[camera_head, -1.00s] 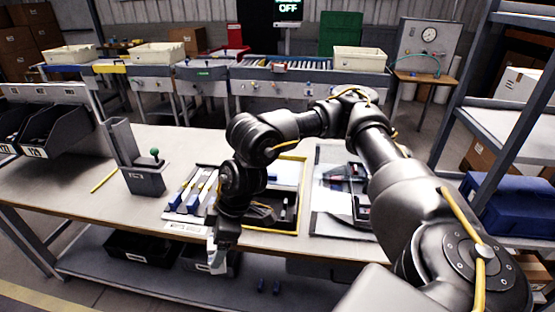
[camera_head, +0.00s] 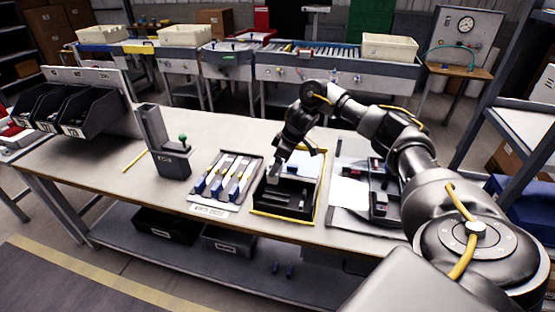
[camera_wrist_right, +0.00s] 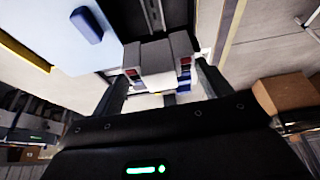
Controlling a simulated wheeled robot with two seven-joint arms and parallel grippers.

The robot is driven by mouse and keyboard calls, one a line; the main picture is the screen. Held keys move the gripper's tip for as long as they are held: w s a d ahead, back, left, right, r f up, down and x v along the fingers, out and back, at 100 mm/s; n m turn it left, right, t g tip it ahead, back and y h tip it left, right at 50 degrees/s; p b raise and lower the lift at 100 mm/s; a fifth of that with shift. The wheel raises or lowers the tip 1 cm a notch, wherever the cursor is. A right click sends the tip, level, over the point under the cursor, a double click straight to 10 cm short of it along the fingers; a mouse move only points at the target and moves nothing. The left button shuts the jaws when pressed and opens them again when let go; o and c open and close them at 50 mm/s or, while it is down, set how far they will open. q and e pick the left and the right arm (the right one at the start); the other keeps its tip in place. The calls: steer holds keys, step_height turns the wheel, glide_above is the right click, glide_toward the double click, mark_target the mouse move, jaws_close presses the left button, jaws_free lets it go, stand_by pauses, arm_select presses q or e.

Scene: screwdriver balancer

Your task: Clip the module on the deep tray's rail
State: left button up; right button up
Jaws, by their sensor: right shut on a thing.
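My right gripper (camera_head: 284,166) is above the left part of the black deep tray (camera_head: 296,213) in the head view. In the right wrist view, the gripper (camera_wrist_right: 160,85) is shut on a grey module (camera_wrist_right: 157,57) with red and blue marks on its sides. A slotted metal rail (camera_wrist_right: 152,14) shows just past the module there; whether the two touch I cannot tell. In the head view the module is small and partly hidden by the gripper. My left gripper is not in view.
Left of the deep tray is a panel with several blue-and-white parts (camera_head: 227,176). Right of it lies a board with a dark fixture (camera_head: 383,192). A grey holder with a green knob (camera_head: 171,163) and black bins (camera_head: 88,110) stand farther left. Bare tabletop lies behind the trays.

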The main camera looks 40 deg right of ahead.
mark_target(280, 171)
step_height(280, 171, down, 6)
steer(key=b, duration=0.6)
steer(key=shift+b, duration=0.3)
steer(key=shift+f, duration=1.75)
steer(key=shift+p, duration=0.35)
steer(key=shift+f, duration=0.45)
steer(key=shift+s+f, duration=0.2)
steer(key=shift+f, duration=0.2)
stand_by(0.8)
steer(key=shift+s+a+p, duration=0.1)
steer(key=shift+p, duration=0.35)
